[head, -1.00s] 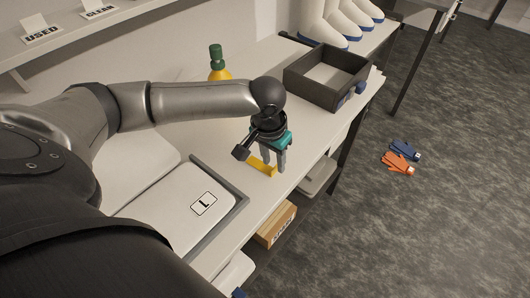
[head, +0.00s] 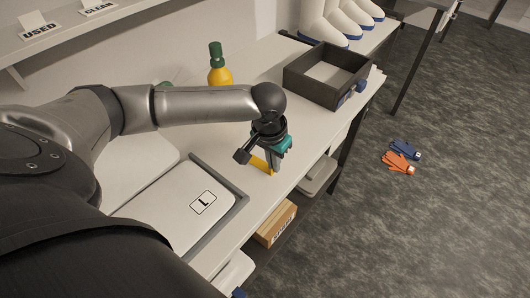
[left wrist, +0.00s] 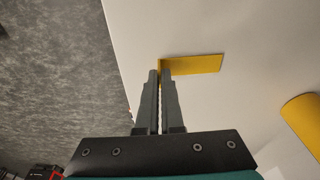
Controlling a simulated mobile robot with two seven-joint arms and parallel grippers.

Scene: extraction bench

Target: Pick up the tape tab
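The yellow tape tab (head: 258,163) lies on the white bench near its front edge. It also shows in the left wrist view (left wrist: 198,65), with a flat strip and an end that stands up. My left gripper (head: 271,170) points down at that end, its fingers close together. In the left wrist view the fingertips (left wrist: 159,72) are on either side of the upright end, with a thin line of yellow between them. The flat strip reaches out to one side, against the bench top. My right gripper is not in view.
A white piece marked L (head: 180,205) lies in a grey tray to the left. A dark open box (head: 298,84) and a yellow bottle (head: 220,76) stand farther back. White boots (head: 318,22) are behind. A cardboard box (head: 275,224) sits below the bench edge. Gloves (head: 398,162) lie on the floor.

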